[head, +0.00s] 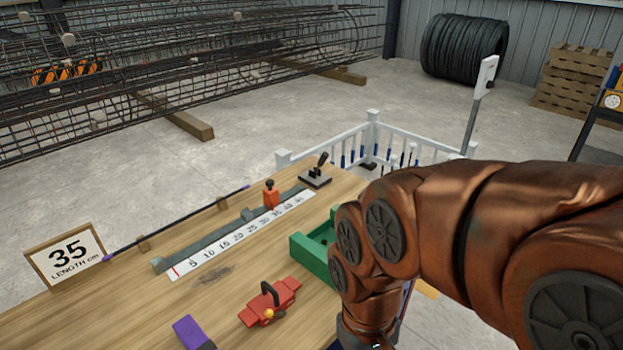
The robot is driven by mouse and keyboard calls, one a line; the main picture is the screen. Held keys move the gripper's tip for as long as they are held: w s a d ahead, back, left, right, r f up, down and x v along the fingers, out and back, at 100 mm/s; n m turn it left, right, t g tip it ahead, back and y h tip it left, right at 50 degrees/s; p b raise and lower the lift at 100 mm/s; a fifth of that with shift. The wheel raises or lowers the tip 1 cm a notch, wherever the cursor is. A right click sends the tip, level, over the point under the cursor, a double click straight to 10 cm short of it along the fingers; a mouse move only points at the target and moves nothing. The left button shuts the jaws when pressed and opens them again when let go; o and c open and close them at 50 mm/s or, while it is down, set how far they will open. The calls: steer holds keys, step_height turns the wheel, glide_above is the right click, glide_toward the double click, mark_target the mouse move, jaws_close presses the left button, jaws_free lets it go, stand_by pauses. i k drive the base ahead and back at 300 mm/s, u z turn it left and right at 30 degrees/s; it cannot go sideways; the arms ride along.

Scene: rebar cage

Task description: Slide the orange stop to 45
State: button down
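The orange stop (271,195) stands upright on a grey rail (205,241) on the wooden table, with a dark knob on top. It sits roughly beside the 35 region of the white scale strip (222,252); its exact reading is too small to tell. The scale's numbers rise from 5 at the near left to 45 at the far right. My arm comes in from the right and bends down at the table's right side, clear of the stop. My gripper is out of view below.
A sign (67,256) reads 35 length cm. A thin dark bar (180,216) lies behind the rail. A black lever (318,166) stands past the rail's far end. A green tray (312,259), red clamp-like tool (270,303) and purple object (190,332) are in front.

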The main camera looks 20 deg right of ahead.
mark_target(271, 193)
steer(key=u, duration=3.05)
steer(key=k, duration=0.7)
steer(key=z, duration=1.6)
steer(key=i, duration=0.5)
